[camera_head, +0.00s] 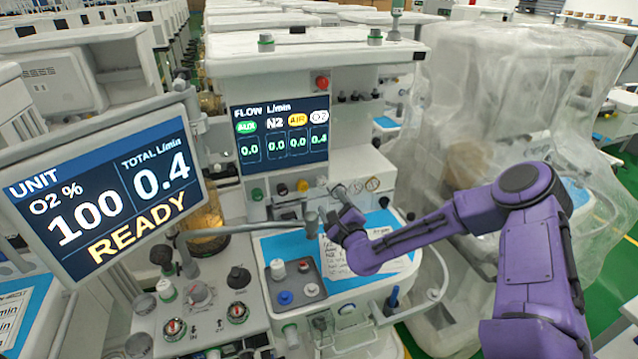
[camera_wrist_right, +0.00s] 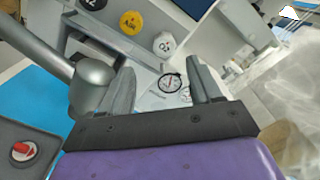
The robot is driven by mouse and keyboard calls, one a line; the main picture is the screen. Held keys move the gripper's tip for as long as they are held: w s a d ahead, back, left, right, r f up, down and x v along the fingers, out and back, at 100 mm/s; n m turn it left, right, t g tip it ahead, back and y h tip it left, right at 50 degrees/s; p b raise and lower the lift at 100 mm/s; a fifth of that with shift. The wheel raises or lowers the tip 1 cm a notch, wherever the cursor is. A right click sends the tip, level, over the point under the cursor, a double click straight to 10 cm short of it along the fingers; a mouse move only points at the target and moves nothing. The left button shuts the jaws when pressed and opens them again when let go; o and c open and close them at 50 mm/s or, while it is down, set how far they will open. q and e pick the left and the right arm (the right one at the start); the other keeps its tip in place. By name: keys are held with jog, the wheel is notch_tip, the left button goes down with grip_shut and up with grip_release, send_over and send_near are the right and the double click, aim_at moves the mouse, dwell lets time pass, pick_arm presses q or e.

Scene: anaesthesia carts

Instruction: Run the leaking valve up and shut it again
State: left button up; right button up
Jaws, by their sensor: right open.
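The flow display (camera_head: 280,132) reads 0.0 for AUX, N2 and AIR and 0.4 for O2. Below it is a row of valve knobs: green (camera_head: 257,194), black N2 (camera_head: 282,190), yellow AIR (camera_head: 303,186) and white O2 (camera_head: 322,183). In the right wrist view the white O2 knob (camera_wrist_right: 164,44) lies just beyond my fingertips, with the yellow AIR knob (camera_wrist_right: 131,22) to its upper left. My right gripper (camera_head: 335,195) is open and empty near the O2 knob; its two fingers (camera_wrist_right: 163,78) are apart with nothing between them. My left gripper is not in view.
A grey metal arm with a thick end (camera_wrist_right: 92,88) stands close beside my left finger in the wrist view. The tilted monitor (camera_head: 110,190) reads O2 100 %, total 0.4, READY. A grey knob block (camera_head: 293,283) sits on the blue worktop. A plastic-covered cart (camera_head: 510,90) is at right.

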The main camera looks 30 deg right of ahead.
aim_at(323, 185)
jog(key=x, duration=0.2)
jog(key=p+x, duration=0.1)
jog(key=x, duration=0.2)
jog(key=p+x, duration=0.1)
jog(key=x, duration=0.2)
jog(key=shift+d, duration=0.35)
jog(key=shift+s+r, duration=0.15)
jog(key=shift+r, duration=0.05)
jog(key=shift+c, duration=0.3)
jog(key=c, duration=1)
